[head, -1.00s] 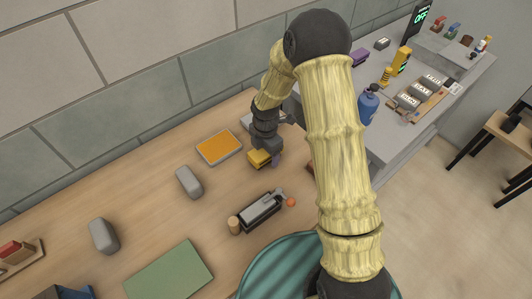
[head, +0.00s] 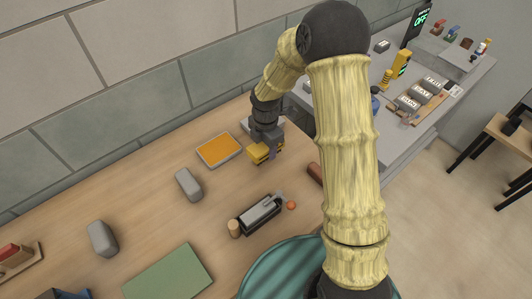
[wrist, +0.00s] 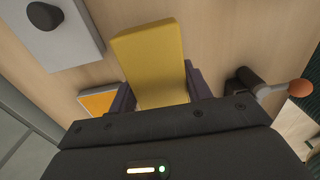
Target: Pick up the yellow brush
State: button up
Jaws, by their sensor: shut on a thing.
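The yellow brush (head: 262,153) is at my gripper (head: 268,146), over the wooden table near the wall. In the wrist view the yellow brush (wrist: 150,60) shows as a plain yellow block between the two dark fingers of my gripper (wrist: 160,90). The fingers touch it on both sides, so my gripper is shut on it. The underside of the brush is hidden, and I cannot tell how far it is above the table.
An orange-topped pad (head: 220,150) lies to the left. Grey blocks (head: 189,184) and a green mat (head: 170,276) lie further left and nearer. A grey counter (head: 400,140) stands at right.

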notch_tip(320, 180, up, 6)
jog(key=shift+f, duration=0.1)
dwell(0.4)
jog(key=o, duration=0.4)
jog(key=shift+c, duration=1.1)
